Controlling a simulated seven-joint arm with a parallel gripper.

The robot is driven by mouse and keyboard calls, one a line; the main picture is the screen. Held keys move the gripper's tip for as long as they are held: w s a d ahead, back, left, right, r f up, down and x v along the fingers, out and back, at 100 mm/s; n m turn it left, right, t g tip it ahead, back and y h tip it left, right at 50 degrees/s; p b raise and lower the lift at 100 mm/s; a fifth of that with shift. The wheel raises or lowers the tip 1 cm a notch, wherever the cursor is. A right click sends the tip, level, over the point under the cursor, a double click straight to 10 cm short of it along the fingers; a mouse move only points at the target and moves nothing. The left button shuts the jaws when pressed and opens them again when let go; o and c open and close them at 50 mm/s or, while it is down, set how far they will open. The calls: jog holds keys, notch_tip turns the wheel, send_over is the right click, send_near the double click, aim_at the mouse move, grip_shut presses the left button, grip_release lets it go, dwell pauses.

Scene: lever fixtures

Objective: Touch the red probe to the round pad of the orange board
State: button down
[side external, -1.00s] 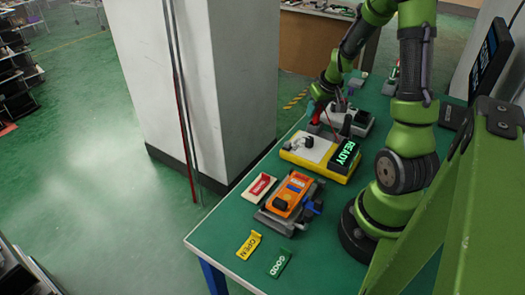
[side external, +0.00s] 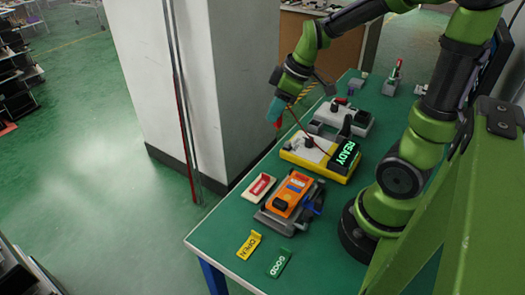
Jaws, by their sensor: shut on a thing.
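The red probe (side external: 278,124) hangs from my gripper (side external: 276,109), its red end pointing down. My gripper is shut on the probe and holds it in the air, beyond and to the left of the yellow tester (side external: 318,153). A thin dark lead runs toward the tester, whose display reads READY. The orange board (side external: 290,194) sits in a grey fixture (side external: 270,220) nearer the camera, with a blue lever part (side external: 313,201) at its right. The probe is well apart from the board. The board's round pad is too small to make out.
A red-and-white label plate (side external: 259,187) lies left of the board. A yellow OPEN sign (side external: 249,244) and a green GOOD sign (side external: 279,263) stand at the table's near end. A grey holder (side external: 342,115) is behind the tester. A white pillar (side external: 215,80) stands beyond the table's left edge.

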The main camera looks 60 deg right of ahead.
jog(key=s+a+f+n+g+y, duration=0.1)
jog(key=s+a+n+g+y, duration=0.3)
jog(key=s+a+n, duration=1)
jog(key=shift+w+d+f+n+g+h, duration=0.35)
jog(key=shift+w+f, duration=0.2)
jog(key=shift+f, duration=0.4)
jog(key=shift+w+d+f+n+g+h, duration=0.1)
jog(key=shift+w+d+f+n, duration=0.1)
jog(key=shift+w+f+n, duration=0.5)
jog(key=shift+w+d+f+n+g+h, duration=0.15)
jog(key=shift+w+d+f+g+h, duration=0.15)
jog(key=shift+f, duration=0.85)
jog(key=shift+f, duration=0.6)
notch_tip(320, 180, up, 7)
jog(key=shift+w, duration=0.1)
